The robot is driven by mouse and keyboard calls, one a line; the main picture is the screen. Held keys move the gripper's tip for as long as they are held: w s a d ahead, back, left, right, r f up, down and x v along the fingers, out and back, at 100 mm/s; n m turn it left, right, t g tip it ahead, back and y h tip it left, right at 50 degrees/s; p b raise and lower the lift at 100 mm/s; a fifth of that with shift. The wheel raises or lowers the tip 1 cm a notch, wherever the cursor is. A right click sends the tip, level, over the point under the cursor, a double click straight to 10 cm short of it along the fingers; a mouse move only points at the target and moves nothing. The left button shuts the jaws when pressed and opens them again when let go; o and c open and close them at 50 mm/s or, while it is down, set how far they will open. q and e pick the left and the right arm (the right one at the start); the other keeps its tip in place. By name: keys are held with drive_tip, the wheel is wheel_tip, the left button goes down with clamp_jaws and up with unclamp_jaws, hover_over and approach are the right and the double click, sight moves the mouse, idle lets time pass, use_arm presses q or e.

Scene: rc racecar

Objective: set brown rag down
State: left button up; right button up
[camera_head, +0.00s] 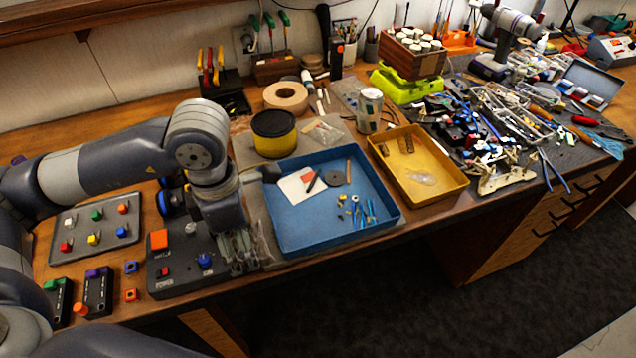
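I cannot make out a brown rag anywhere in the head view. My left gripper (240,262) points down at the bench's front edge, between the black control box (180,278) and the blue tray (290,244). Its fingers look close together, but their gap and anything between them are too small to tell. A pale, crumpled, see-through patch (264,250) lies just right of the fingers; I cannot tell what it is. My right gripper is not in view.
The blue tray holds a paper, a grey disc and small parts. A yellow tray (462,186) stands right of it. A yellow-black tin (274,134) and a tape roll (286,97) stand behind. A button panel (62,222) lies left. The right bench is crowded with tools.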

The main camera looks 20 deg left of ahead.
use_arm(q)
drive_tip(key=w+d+p, duration=0.1)
drive_tip(key=w, duration=0.1)
drive_tip(key=w+d+p, duration=0.1)
drive_tip(key=w, duration=0.2)
drive_tip(key=w+p, duration=0.1)
drive_tip(key=w, duration=0.1)
drive_tip(key=shift+w+d, duration=0.3)
drive_tip(key=shift+d, duration=0.1)
drive_tip(key=p, duration=0.2)
hover_over(291, 210)
drive_tip(key=shift+s+a+f, duration=0.2)
drive_tip(key=shift+s+f, duration=0.25)
drive_tip(key=shift+f, duration=0.05)
drive_tip(key=shift+w+d, duration=0.1)
drive_tip(key=shift+w, duration=0.15)
drive_tip(key=f+p, duration=0.2)
drive_tip(key=shift+w+f, duration=0.2)
drive_tip(key=shift+f, duration=0.65)
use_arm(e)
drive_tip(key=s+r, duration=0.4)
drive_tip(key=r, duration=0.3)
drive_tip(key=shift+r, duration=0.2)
